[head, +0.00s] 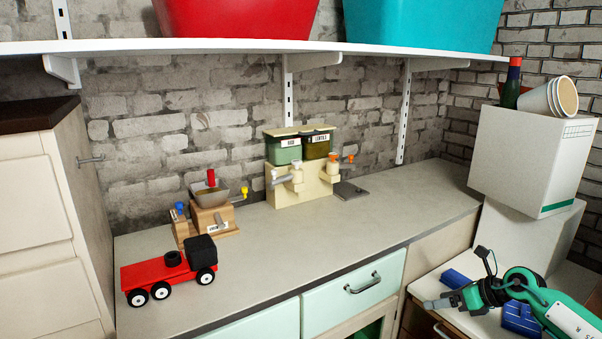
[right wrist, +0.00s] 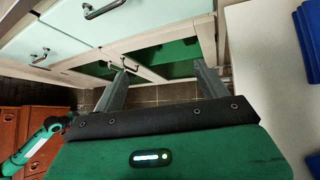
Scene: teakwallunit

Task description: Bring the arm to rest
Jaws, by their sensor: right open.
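My right arm (head: 535,297) comes in at the lower right of the head view. My right gripper (head: 437,303) points left, over a low white-topped surface in front of the counter. In the right wrist view, its two fingers (right wrist: 160,84) stand wide apart with nothing between them. Beyond the fingers are mint cabinet fronts and a dark floor. A green arm part (right wrist: 38,147), seemingly of my left arm, shows at the left edge of that view. Its gripper cannot be made out, and no left arm shows in the head view.
Blue items (head: 521,318) lie beside and beneath the right arm. The counter (head: 330,240) holds a red toy truck (head: 165,271), a wooden grinder (head: 210,215) and a cream dispenser (head: 300,180). White boxes (head: 530,155) stand at the right. A shelf (head: 250,46) runs above.

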